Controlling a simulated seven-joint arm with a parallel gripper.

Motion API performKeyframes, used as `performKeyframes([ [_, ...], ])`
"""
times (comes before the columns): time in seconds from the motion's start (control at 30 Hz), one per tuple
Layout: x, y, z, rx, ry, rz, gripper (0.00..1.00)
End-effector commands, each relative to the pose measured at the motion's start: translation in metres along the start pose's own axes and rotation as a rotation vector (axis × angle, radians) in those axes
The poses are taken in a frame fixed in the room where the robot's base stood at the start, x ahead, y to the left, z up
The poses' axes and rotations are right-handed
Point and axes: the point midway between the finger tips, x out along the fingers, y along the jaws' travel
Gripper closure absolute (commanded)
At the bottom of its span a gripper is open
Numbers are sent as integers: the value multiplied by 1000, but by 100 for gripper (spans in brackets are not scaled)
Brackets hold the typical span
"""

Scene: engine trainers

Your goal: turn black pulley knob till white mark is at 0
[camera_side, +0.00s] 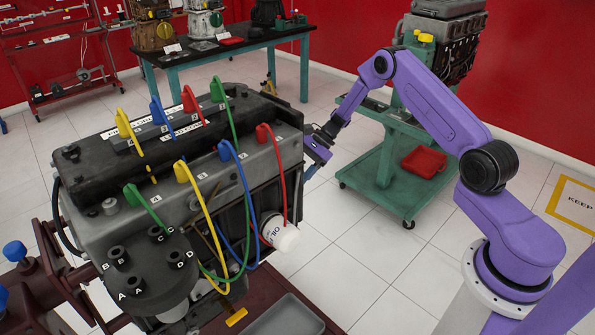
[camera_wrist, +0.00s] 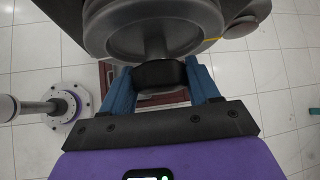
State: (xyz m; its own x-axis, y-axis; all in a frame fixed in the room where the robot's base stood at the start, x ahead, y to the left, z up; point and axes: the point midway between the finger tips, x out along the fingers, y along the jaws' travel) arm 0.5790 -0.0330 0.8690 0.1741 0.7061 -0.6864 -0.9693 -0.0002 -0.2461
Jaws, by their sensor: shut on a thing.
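The black knob (camera_wrist: 159,76) sits at the middle of the grey pulley (camera_wrist: 150,28) in the wrist view. My gripper (camera_wrist: 160,68) is shut on the knob, with one blue finger on each side of it. In the side view my gripper (camera_side: 318,148) is at the right-hand end of the engine (camera_side: 95,232). The knob and pulley are hidden behind the engine there. I cannot make out the white mark or the 0 in either view.
Coloured leads loop over the engine's near side, above a white oil filter (camera_side: 282,234). A grey tray (camera_side: 288,318) lies at the engine's foot. A green cart (camera_side: 385,170) with a red bin (camera_side: 424,161) stands behind my arm. Tiled floor between is clear.

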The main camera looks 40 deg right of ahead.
Motion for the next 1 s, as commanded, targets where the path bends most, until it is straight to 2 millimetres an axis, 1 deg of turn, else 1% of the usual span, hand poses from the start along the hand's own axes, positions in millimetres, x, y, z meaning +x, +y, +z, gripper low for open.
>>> performKeyframes([
  [0.5, 0, -2, -1, 287, 0, 292, 70],
  [1.0, 0, -2, -1, 460, -1, 460, 70],
])
